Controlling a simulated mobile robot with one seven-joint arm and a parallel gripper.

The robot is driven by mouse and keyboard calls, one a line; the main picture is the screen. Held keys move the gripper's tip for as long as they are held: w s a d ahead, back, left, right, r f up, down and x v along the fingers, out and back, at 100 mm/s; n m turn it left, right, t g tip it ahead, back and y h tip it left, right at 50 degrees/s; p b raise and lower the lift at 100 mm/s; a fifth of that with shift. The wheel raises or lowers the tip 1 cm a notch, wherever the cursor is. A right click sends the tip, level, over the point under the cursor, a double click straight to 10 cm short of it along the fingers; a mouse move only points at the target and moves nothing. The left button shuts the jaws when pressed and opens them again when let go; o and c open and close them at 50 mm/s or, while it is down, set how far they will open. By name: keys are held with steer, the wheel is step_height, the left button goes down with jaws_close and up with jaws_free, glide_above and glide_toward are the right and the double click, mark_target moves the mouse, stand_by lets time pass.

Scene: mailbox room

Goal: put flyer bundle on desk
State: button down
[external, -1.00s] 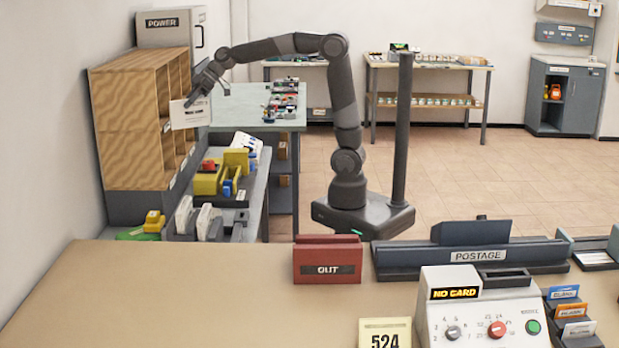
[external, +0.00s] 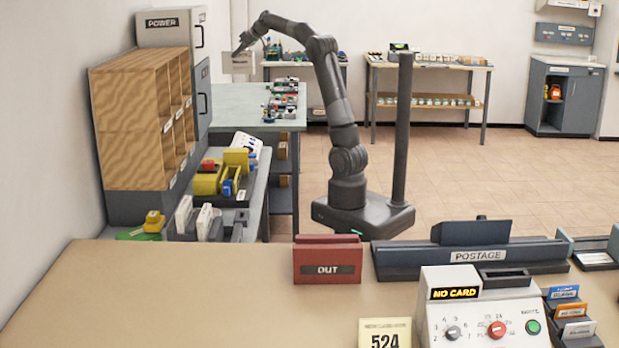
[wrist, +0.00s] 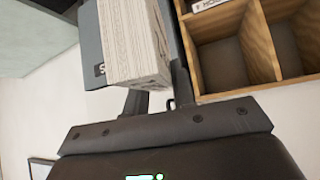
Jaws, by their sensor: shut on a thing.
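A pale block of stacked paper, the flyer bundle (external: 238,63), hangs in my gripper (external: 239,50) at upper left of the external view, above the far end of the grey-green table. In the wrist view the bundle (wrist: 135,42) sits between the fingers, its layered edges facing the camera. My gripper is shut on it. I cannot tell which surface is the desk: a beige counter (external: 150,300) fills the foreground, and the grey-green table (external: 235,103) stands behind the shelf.
A wooden pigeonhole shelf (external: 130,125) stands at left, with a grey power cabinet (external: 165,28) behind it. The grey-green table has several small items along its right side. A red OUT tray (external: 327,260) stands on the counter; the counter's left part is clear.

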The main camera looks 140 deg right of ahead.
mark_target(237, 61)
steer(key=shift+m, duration=0.3)
steer(key=d+f, duration=0.1)
steer(key=s+d+f, duration=0.1)
steer(key=f, duration=0.1)
steer(key=s+d+f, duration=0.1)
steer(key=shift+d+f, duration=0.25)
steer(key=shift+d, duration=0.1)
steer(key=w+d+f, duration=0.1)
steer(key=d+f, duration=0.2)
steer(key=f, duration=0.6)
steer(key=w+d+f+m+g, duration=0.1)
steer(key=d+f, duration=0.3)
steer(key=f, duration=0.4)
steer(key=w+d+f, duration=0.1)
steer(key=d+f, duration=0.2)
steer(key=f, duration=0.6)
step_height(237, 61, down, 18)
steer(key=shift+s+h, duration=0.25)
steer(key=shift+h, duration=0.05)
steer(key=c, duration=1.7)
jaws_free()
steer(key=shift+o, duration=1)
